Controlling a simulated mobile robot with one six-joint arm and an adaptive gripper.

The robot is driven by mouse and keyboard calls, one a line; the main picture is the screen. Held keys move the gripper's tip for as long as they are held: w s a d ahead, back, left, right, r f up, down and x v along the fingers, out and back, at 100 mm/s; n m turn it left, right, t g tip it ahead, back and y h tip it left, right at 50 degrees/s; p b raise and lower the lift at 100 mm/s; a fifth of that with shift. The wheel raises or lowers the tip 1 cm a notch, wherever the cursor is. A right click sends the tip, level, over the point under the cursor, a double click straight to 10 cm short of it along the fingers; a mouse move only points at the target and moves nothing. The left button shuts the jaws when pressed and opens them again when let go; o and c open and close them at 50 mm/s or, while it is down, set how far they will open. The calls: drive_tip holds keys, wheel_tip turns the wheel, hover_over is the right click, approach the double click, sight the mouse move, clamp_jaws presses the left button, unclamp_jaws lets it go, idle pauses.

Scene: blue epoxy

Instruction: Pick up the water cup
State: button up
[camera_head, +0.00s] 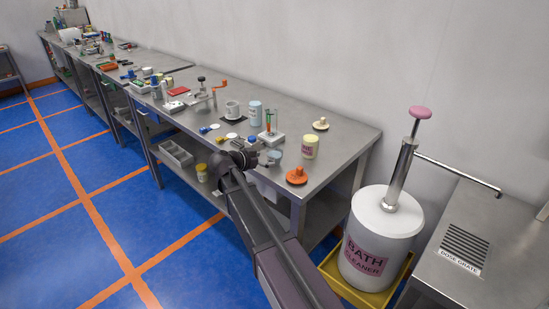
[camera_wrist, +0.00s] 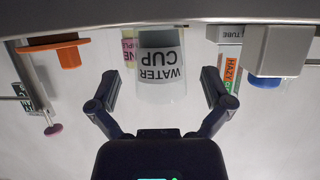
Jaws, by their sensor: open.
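The water cup (camera_wrist: 161,80) is a pale cup with a white label reading "WATER CUP". It appears upside down in the wrist view, as does the whole scene there. My gripper (camera_wrist: 160,76) is open, with one finger on each side of the cup in that picture. Gaps show between the cup and both fingers; I cannot tell how far the cup lies between them in depth. In the head view the cup (camera_head: 275,157) is small and pale blue, near the bench's front edge. My gripper (camera_head: 262,154) is just left of it, partly hidden by my arm.
Around the cup on the steel bench (camera_head: 342,135) are an orange knobbed item (camera_head: 297,176), a cream jar (camera_head: 310,147) and a tube stand (camera_head: 271,134). A white block with a blue button (camera_wrist: 276,52) is close in the wrist view. A bath cleaner pump (camera_head: 380,240) stands right.

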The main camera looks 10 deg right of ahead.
sight(269, 159)
drive_tip(key=b+x, duration=0.2)
drive_tip(key=x, duration=0.2)
drive_tip(key=shift+d+f, duration=0.1)
drive_tip(key=shift+f, duration=0.05)
drive_tip(key=shift+w+d+f, duration=0.15)
drive_tip(key=shift+w+d, duration=0.1)
drive_tip(key=shift+d, duration=0.15)
drive_tip(key=c, duration=1.1)
